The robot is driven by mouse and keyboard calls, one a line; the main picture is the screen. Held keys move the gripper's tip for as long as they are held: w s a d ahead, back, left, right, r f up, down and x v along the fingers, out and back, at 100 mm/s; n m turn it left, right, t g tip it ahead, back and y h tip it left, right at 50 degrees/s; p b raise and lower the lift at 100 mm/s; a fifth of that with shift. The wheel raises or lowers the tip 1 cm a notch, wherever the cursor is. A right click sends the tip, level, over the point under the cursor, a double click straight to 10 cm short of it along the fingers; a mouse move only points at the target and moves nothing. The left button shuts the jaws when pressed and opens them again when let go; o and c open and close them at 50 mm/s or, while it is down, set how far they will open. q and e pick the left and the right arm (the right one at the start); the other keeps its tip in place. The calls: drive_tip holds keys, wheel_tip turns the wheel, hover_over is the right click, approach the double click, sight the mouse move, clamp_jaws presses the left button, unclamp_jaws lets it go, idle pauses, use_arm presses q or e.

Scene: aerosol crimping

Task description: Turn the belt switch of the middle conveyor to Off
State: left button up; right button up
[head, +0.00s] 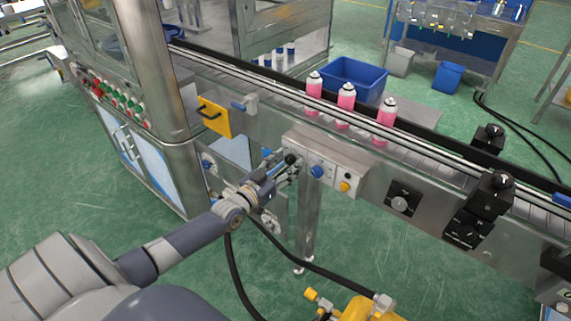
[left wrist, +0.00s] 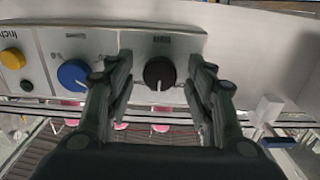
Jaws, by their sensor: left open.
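A pale control box (head: 327,163) is mounted on the side of the conveyor (head: 225,83). It carries a black rotary knob (head: 291,158), a blue knob (head: 316,171) and a yellow button (head: 345,187). My left gripper (head: 285,166) is at the box's left end, by the black knob. In the left wrist view, the open fingers (left wrist: 160,66) stand on either side of the black knob (left wrist: 158,72), with visible gaps. Its white pointer mark points down in that picture. The blue knob (left wrist: 73,74) is just outside the left-hand finger. The labels are too blurred to read. My right gripper is out of view.
Several pink cans (head: 346,101) stand on the conveyor above the box. A yellow machine (head: 365,308) with hoses is on the floor below.

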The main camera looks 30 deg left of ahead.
use_arm(q)
drive_tip(key=c, duration=1.1)
drive_tip(key=shift+o, duration=0.2)
drive_tip(key=shift+n, duration=0.9)
drive_tip(key=shift+f+n, duration=0.1)
drive_tip(key=shift+n, duration=1.1)
drive_tip(key=n+b, duration=0.1)
drive_tip(key=n, duration=0.4)
drive_tip(key=shift+n, duration=0.3)
